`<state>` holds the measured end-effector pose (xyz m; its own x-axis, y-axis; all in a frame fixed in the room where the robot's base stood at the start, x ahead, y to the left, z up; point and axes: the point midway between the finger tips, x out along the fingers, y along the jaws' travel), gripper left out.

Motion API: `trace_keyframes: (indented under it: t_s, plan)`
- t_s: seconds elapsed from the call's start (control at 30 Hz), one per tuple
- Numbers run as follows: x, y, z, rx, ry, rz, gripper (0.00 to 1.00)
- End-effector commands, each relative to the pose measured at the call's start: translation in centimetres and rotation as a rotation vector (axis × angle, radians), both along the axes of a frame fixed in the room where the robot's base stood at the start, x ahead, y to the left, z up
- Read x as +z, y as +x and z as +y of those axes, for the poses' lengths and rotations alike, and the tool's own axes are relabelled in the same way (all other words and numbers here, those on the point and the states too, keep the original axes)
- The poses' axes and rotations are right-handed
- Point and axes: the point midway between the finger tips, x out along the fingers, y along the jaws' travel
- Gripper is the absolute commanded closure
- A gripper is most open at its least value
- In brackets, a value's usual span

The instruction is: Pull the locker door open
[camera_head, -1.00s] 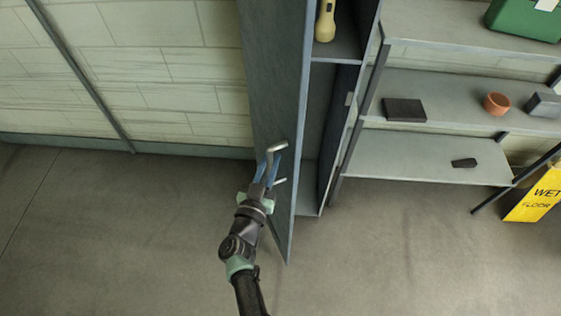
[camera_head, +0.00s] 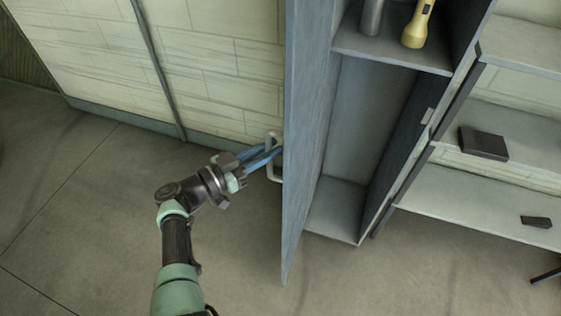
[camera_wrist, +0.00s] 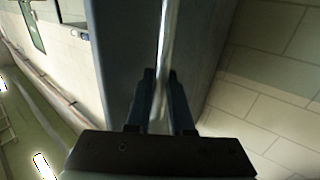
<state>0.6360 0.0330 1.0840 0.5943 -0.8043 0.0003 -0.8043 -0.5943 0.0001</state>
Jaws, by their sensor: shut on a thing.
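The locker door (camera_head: 304,150) stands wide open in the head view, seen almost edge-on, with the locker's inside (camera_head: 365,130) showing to its right. A pale D-shaped handle (camera_head: 270,172) sticks out from the door's left face. My gripper (camera_head: 274,150) reaches it from the left, its blue fingers shut on the handle. In the wrist view the handle bar (camera_wrist: 165,50) runs upright between my two fingertips (camera_wrist: 161,78), with the grey door behind it. The exact finger contact is small in the head view.
A yellow flashlight (camera_head: 418,25) and a grey cylinder (camera_head: 373,16) stand on the locker's upper shelf. A shelving unit (camera_head: 470,195) with dark boxes stands at the right. A pale panelled wall (camera_head: 215,60) is behind. The floor (camera_head: 90,200) at the left is clear.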

Motion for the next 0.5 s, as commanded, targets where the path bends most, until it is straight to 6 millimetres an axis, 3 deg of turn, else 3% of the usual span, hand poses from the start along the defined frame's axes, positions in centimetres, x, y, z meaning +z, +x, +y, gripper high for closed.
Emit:
trace_keyframes:
  t_s: [0.5]
  plan:
    - [0.5,1.1,1.5,0.002,-0.002,-0.008,1.00]
